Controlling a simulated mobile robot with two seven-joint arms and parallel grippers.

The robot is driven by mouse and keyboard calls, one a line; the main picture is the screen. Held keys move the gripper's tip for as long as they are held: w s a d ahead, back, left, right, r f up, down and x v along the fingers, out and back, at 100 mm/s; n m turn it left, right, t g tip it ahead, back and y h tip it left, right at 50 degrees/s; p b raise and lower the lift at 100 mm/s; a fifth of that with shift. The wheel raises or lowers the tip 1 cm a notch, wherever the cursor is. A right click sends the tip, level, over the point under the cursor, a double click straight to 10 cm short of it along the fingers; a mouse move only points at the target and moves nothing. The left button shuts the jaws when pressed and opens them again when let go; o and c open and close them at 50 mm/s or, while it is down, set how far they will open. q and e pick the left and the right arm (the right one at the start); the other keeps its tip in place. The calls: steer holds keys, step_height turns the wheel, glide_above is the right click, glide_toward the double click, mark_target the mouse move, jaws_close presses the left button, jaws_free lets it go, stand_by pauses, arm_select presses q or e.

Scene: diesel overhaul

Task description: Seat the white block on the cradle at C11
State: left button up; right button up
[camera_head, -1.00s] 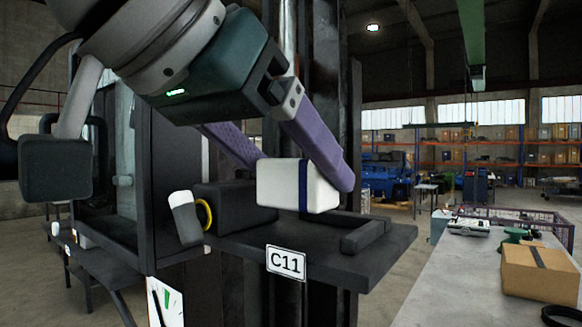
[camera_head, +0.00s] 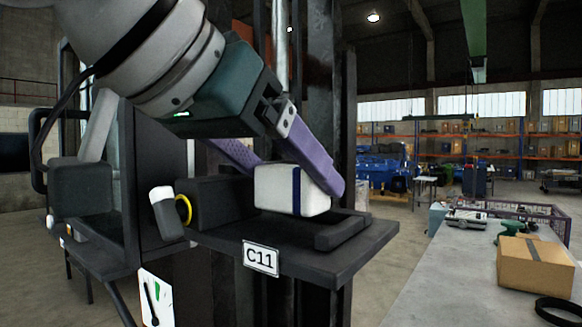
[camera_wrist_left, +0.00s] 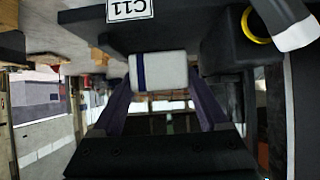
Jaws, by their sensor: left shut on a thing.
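The white block (camera_head: 285,190) with a dark blue band is between the purple fingers of my left gripper (camera_head: 290,180), which is shut on it. In the left wrist view the block (camera_wrist_left: 158,72) sits between both fingers (camera_wrist_left: 158,90). The block is at the dark cradle (camera_head: 345,230) on the shelf marked by the C11 label (camera_head: 261,258). It looks upright and low over the cradle; I cannot tell whether its underside touches. The C11 label also shows, upside down, in the left wrist view (camera_wrist_left: 130,9). My right gripper is not in view.
A dark housing with a yellow ring (camera_head: 183,210) and a white-capped lever (camera_head: 165,212) stand left of the block. A dark column rises behind the shelf. A bench (camera_head: 440,285) with a cardboard box (camera_head: 536,266) is at the right.

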arm_select(q)
steer(key=shift+f+b, duration=0.55)
steer(key=shift+f, duration=0.35)
stand_by(0.3)
steer(key=o, duration=1.2)
steer(key=shift+c, duration=0.2)
steer(key=shift+d, duration=0.1)
steer(key=shift+s, duration=0.1)
